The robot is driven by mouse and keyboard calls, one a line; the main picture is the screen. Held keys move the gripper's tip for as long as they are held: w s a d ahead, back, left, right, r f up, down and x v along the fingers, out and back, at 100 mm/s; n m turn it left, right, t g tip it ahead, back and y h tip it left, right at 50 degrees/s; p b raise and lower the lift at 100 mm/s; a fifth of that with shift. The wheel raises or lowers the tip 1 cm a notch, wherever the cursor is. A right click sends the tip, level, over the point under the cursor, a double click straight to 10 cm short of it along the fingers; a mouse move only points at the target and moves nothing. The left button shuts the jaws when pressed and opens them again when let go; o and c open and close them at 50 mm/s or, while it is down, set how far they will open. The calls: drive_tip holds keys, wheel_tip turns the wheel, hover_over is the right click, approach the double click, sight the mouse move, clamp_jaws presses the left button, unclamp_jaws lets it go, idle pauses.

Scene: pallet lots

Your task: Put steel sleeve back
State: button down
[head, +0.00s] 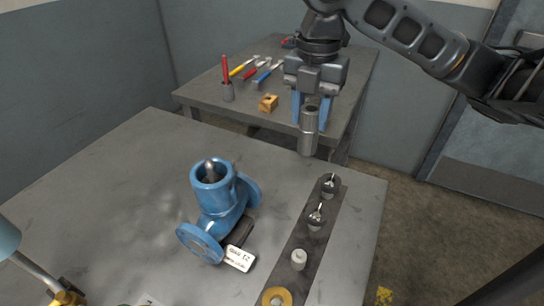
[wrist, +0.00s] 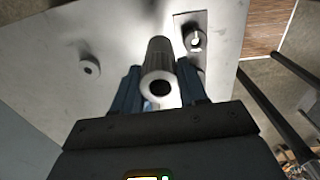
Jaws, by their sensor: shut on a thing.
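The steel sleeve (head: 308,138) is a grey hollow cylinder, held upright in my gripper (head: 311,112) above the far right part of the near bench. In the wrist view the sleeve (wrist: 158,62) sits between the blue fingers, with its open bore facing the camera. My gripper is shut on it, and the sleeve looks clear of the bench top. A blue flanged valve body (head: 219,207) stands on the bench to the left, with a grey stem in its open top.
On the strip are two round metal pieces (head: 330,188), a pale cylinder (head: 298,259) and a brass ring (head: 277,297). A white tag (head: 239,258) lies by the valve. The bench's left side is mostly clear.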

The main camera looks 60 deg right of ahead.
drive_tip(key=shift+w+a+f+p, duration=0.2)
drive_tip(key=shift+w+a+f, duration=0.6)
drive_tip(key=shift+w+f, duration=0.6)
drive_tip(key=shift+w+a+f+p, duration=0.15)
drive_tip(key=shift+w+a+f, duration=0.75)
drive_tip(key=shift+f, duration=0.75)
drive_tip(key=shift+w+a+f+p, duration=0.2)
drive_tip(key=shift+w+a+f, duration=0.45)
drive_tip(key=shift+w+f, duration=0.85)
drive_tip(key=shift+s, duration=0.1)
drive_tip(key=shift+f, duration=0.15)
drive_tip(key=c, duration=0.6)
unclamp_jaws()
wheel_tip(320, 180, up, 12)
